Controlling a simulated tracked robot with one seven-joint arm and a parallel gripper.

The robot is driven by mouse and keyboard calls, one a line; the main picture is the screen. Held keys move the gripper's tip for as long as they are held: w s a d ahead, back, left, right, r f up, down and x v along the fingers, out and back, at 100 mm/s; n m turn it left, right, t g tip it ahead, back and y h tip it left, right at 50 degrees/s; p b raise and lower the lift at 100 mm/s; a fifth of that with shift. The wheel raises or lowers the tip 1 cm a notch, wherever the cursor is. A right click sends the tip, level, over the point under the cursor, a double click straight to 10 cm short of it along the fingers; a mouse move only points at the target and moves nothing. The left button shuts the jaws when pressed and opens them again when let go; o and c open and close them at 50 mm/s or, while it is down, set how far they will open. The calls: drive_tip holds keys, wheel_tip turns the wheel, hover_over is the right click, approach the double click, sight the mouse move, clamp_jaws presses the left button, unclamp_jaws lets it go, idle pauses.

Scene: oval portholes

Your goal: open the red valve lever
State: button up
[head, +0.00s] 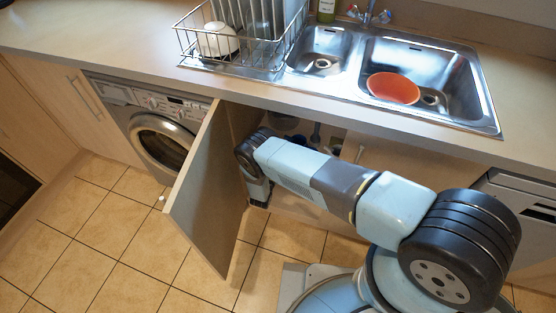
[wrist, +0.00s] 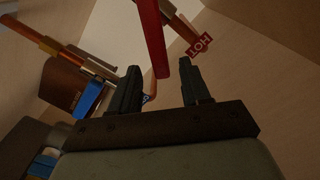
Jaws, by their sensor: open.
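In the wrist view the red valve lever (wrist: 152,35) is a long flat red bar that comes down from the top edge. Its lower end reaches between my two fingertips as seen in the picture. My gripper (wrist: 160,80) is open, with one dark finger on each side of that end. I cannot tell whether either finger touches the lever. A copper pipe with a red HOT tag (wrist: 200,45) is right of the lever.
The open cabinet door (head: 208,190) stands left of my arm. A washing machine (head: 160,130) is beyond it. In the wrist view, copper pipework and a brown box (wrist: 72,85) with a blue part (wrist: 88,100) are at the left. Above is the counter with a sink (head: 430,80) and an orange bowl (head: 393,88).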

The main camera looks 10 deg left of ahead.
drive_tip(key=shift+w+d, duration=0.2)
drive_tip(key=shift+w, duration=0.85)
drive_tip(key=shift+c, duration=0.4)
clamp_jaws()
drive_tip(key=shift+s, duration=0.1)
